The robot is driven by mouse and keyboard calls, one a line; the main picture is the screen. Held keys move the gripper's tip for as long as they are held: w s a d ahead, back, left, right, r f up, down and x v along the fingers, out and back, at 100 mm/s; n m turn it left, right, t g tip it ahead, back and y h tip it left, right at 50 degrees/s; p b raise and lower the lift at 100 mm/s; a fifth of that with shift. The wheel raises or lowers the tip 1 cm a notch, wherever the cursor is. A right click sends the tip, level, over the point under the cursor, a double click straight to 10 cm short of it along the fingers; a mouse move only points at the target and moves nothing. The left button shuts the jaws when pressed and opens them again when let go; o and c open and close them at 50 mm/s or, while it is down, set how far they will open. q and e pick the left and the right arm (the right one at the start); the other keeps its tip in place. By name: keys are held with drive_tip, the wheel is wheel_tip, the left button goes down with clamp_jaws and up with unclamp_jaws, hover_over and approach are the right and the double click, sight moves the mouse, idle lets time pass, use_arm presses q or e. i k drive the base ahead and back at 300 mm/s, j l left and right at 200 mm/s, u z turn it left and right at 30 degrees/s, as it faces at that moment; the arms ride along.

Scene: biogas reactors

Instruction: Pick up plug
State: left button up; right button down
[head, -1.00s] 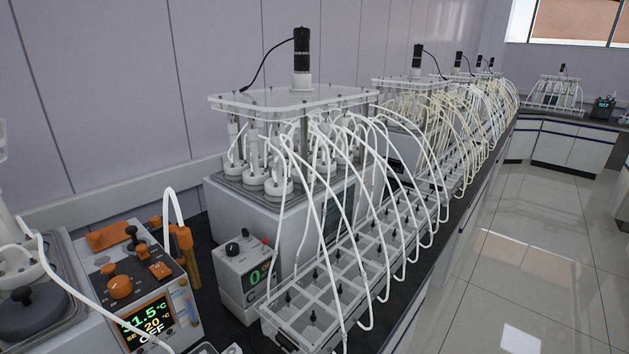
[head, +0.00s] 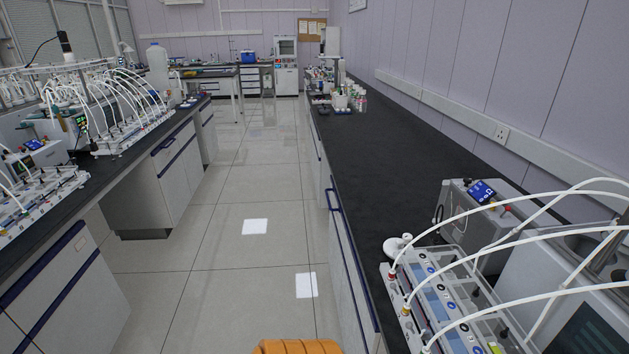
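I cannot make out a plug for certain. A small white rounded piece (head: 397,245) lies on the black bench top at the right, beside the near reactor's tube rack; it is too small to tell whether it is the plug. Neither of my grippers is in the head view, so I see nothing held.
The black bench (head: 385,165) runs along the right wall, its middle clear. The tube rack (head: 445,300) with arching white tubes and a grey control box (head: 490,205) stand at its near end. Another bench (head: 165,150) with reactors is on the left. The tiled aisle (head: 235,215) between is free.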

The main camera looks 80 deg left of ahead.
sight(392, 245)
drive_tip(key=u, duration=1.8)
drive_tip(key=k+j+z, duration=0.15)
drive_tip(key=z, duration=1.35)
drive_tip(key=u, duration=1.5)
drive_tip(key=i+j+z, duration=0.25)
drive_tip(key=i+j, duration=0.15)
drive_tip(key=j, duration=0.15)
drive_tip(key=i+j+z, duration=0.1)
drive_tip(key=j, duration=0.25)
drive_tip(key=i+j+z, duration=0.25)
drive_tip(key=j, duration=0.4)
drive_tip(key=i+j+z, duration=0.1)
drive_tip(key=i+j, duration=0.15)
drive_tip(key=i+j+z, duration=0.15)
drive_tip(key=j, duration=0.3)
drive_tip(key=k, duration=0.05)
